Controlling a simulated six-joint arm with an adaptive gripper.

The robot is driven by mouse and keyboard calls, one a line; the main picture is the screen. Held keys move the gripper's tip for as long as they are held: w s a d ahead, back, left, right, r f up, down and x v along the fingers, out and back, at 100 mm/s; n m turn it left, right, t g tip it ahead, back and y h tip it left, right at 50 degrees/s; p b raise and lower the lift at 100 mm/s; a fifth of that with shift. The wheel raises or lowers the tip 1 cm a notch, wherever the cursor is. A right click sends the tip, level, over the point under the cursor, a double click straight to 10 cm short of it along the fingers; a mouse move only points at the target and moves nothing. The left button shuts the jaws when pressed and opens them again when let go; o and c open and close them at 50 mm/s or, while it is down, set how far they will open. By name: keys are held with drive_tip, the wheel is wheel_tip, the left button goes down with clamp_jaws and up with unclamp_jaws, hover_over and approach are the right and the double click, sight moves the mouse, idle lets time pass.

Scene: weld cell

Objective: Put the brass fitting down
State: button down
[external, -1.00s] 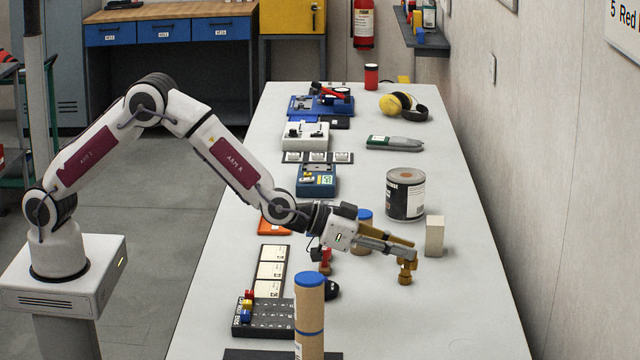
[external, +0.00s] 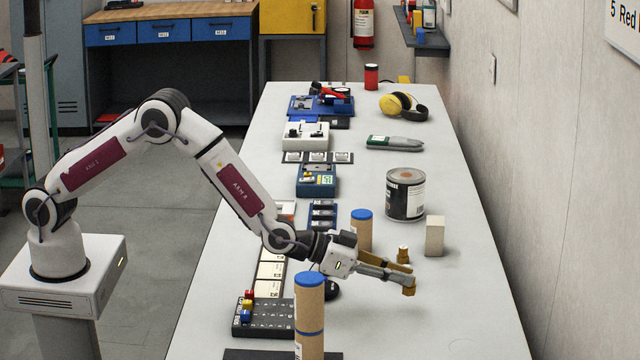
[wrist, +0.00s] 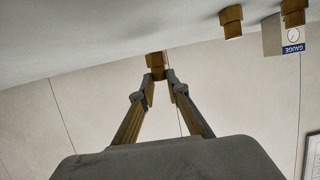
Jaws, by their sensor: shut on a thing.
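A brass fitting (wrist: 155,62) sits at the fingertips of my gripper (wrist: 160,82) in the wrist view, and the jaws are shut on it. In the external view my gripper (external: 405,281) is low over the right half of the table, with the brass fitting (external: 409,291) at its tips. I cannot tell whether the fitting touches the table. Another brass fitting (external: 403,254) stands on the table behind my gripper. The wrist view shows two other fittings, one in the middle (wrist: 231,22) and one at the right (wrist: 293,12).
A pale gauge block (external: 434,236) and a tin can (external: 405,194) stand behind my gripper. Cardboard tubes with blue caps stand left of it, one near (external: 309,315) and one farther back (external: 361,231). The table (external: 440,310) is bare in front and to the right.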

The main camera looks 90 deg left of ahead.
idle(0.3)
drive_tip(key=shift+f, duration=1.9)
drive_tip(key=shift+f, duration=0.1)
drive_tip(key=c, duration=2)
unclamp_jaws()
drive_tip(key=shift+o, duration=0.2)
drive_tip(key=shift+s, duration=0.15)
drive_tip(key=shift+s+r, duration=0.15)
drive_tip(key=shift+r, duration=0.1)
drive_tip(key=shift+v, duration=5.65)
